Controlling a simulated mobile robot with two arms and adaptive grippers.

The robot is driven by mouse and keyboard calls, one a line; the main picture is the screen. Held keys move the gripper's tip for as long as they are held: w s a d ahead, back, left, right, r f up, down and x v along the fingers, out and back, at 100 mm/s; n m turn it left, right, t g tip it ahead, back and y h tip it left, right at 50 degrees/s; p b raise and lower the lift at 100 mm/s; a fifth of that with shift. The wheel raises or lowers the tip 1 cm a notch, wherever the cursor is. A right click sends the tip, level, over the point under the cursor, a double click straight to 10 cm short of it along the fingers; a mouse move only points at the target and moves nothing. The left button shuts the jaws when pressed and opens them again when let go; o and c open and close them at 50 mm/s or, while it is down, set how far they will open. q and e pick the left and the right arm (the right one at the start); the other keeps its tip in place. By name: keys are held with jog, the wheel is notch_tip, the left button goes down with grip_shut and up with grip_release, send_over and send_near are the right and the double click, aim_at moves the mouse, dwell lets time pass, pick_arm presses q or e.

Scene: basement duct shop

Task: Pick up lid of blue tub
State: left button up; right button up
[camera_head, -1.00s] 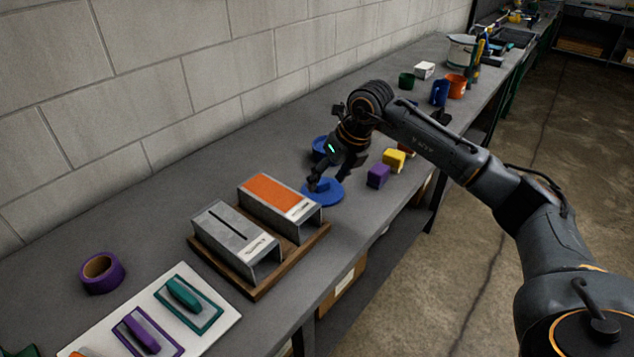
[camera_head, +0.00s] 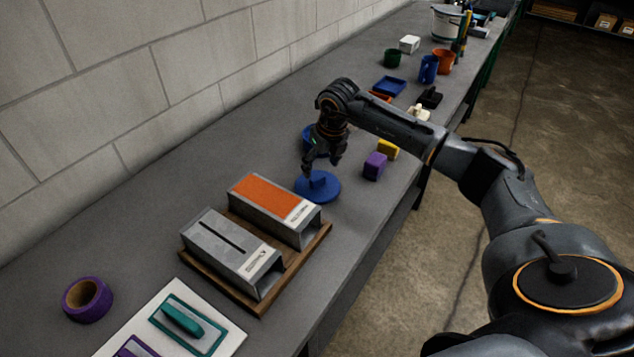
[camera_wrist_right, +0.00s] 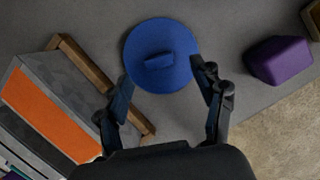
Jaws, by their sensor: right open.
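The blue lid (camera_head: 324,190), a round disc with a raised bar handle, lies flat on the grey bench; it also shows in the right wrist view (camera_wrist_right: 178,72). The blue tub (camera_head: 308,136) stands just behind it, partly hidden by my right gripper. My right gripper (camera_head: 322,170) is open above the lid. In the right wrist view its two fingers (camera_wrist_right: 162,95) are spread on either side, with the lid's handle ahead between them and nothing held. My left gripper is not in view.
A wooden tray (camera_head: 258,306) with two metal duct boxes, one topped orange (camera_head: 272,200), stands close to the lid. A purple block (camera_head: 375,166) and a yellow block (camera_head: 388,149) lie to its right. A purple tape roll (camera_head: 87,299) is at the left.

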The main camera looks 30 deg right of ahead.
aim_at(318, 178)
jog(key=shift+a+f+p, duration=0.1)
jog(key=shift+f+p, duration=0.5)
jog(key=shift+f, duration=0.05)
jog(key=p+x, duration=0.1)
jog(key=x, duration=0.2)
jog(key=shift+f, duration=0.25)
jog(key=shift+w+f, duration=0.1)
jog(key=shift+f, duration=0.1)
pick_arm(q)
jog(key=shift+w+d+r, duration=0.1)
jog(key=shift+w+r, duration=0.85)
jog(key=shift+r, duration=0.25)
pick_arm(e)
jog(key=c, duration=1)
